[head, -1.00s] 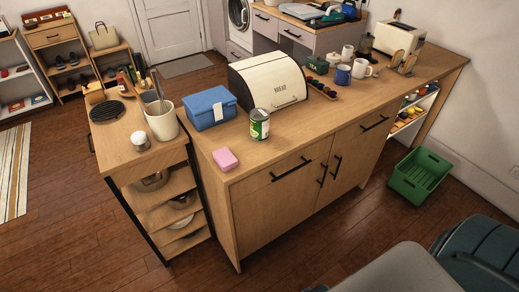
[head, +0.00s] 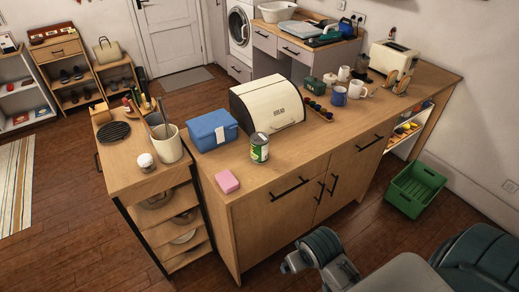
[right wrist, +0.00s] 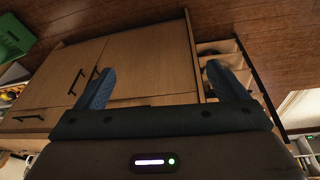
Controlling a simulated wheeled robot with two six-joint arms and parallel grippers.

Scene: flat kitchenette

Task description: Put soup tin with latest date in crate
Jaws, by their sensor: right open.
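One soup tin (head: 260,148) with a green and white label and a silver lid stands upright on the counter, in front of the bread bin. No date on it is legible at this size. The green crate (head: 416,188) sits on the floor at the right end of the counter and looks empty; its edge also shows in the right wrist view (right wrist: 14,38). My right gripper (right wrist: 163,85) is open and empty, facing the counter's cupboard fronts. In the head view my right arm is low, in front of the counter. My left gripper is out of view.
The counter (head: 300,165) also holds a bread bin (head: 268,103), blue box (head: 212,130), pink block (head: 227,181), mugs (head: 340,96) and a toaster (head: 393,60). A side unit (head: 135,175) with a utensil pot (head: 167,143) adjoins on the left. Floor beside the crate is clear.

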